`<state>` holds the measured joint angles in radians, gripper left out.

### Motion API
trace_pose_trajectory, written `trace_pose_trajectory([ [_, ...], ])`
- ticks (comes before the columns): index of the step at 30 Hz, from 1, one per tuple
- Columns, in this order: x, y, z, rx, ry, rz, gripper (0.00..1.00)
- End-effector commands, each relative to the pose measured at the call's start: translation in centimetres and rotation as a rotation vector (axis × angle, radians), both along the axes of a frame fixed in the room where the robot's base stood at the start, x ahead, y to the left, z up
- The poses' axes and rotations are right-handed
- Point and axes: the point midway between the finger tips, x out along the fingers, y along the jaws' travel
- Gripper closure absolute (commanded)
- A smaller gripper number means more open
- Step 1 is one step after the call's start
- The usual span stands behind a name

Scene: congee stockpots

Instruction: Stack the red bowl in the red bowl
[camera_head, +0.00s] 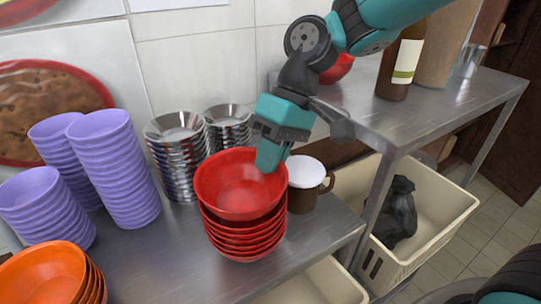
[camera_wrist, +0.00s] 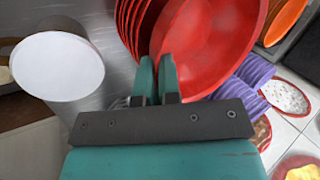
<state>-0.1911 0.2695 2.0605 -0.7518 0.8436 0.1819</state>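My gripper (camera_head: 268,160) is shut on the rim of a red bowl (camera_head: 238,187). In the wrist view the two fingers (camera_wrist: 157,82) are close together with the rim of this bowl (camera_wrist: 207,45) between them. The held bowl is directly over a stack of several red bowls (camera_head: 245,246) on the lower steel counter, slightly tilted and a little offset from the stack. I cannot tell whether it touches the stack. The stack's edges show in the wrist view (camera_wrist: 131,22). Another red bowl (camera_head: 338,69) is on the higher steel table, partly hidden behind my arm.
A brown mug with a white top (camera_head: 304,178) stands close right of the stack. Metal bowls (camera_head: 176,160), purple cups (camera_head: 113,165) and orange bowls (camera_head: 46,278) stand left and behind. A bottle (camera_head: 402,64) is on the higher table (camera_head: 440,105). A cream crate (camera_head: 440,215) is below.

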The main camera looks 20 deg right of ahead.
Motion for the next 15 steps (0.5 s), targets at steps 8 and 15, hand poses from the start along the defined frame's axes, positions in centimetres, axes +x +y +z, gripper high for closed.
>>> trace_pose_trajectory([
  [8, 0.0, -0.01, 0.02, 0.0, 0.0, 0.0, 0.66],
  [15, 0.01, -0.01, 0.0, 0.0, 0.0, 0.0, 0.66],
])
